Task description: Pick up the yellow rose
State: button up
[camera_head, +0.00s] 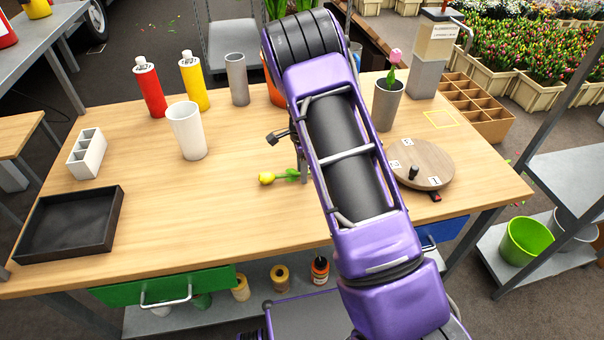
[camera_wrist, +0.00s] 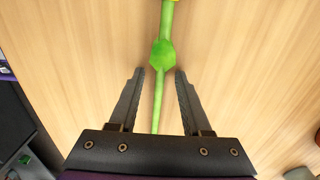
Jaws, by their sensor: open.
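The yellow rose (camera_head: 267,178) lies on the wooden table, its yellow head to the left and its green stem running right until my arm hides it. In the wrist view its green stem and leaf (camera_wrist: 162,55) run up the middle, and only a sliver of the yellow head shows at the top edge. My gripper (camera_wrist: 159,72) is open, with one finger on each side of the stem and a gap to both. Nothing is held. In the head view my purple arm covers most of the gripper; a dark part of it shows just above the stem.
A white cup (camera_head: 187,131), a grey cup (camera_head: 237,80), a red bottle (camera_head: 149,88) and a yellow bottle (camera_head: 194,82) stand behind. A grey vase (camera_head: 387,106) holds a pink tulip (camera_head: 394,60). A round wooden board (camera_head: 430,165) lies right; a black tray (camera_head: 70,228) lies left.

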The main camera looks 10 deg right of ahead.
grip_shut()
jog(key=shift+r, duration=0.1)
dwell(0.6)
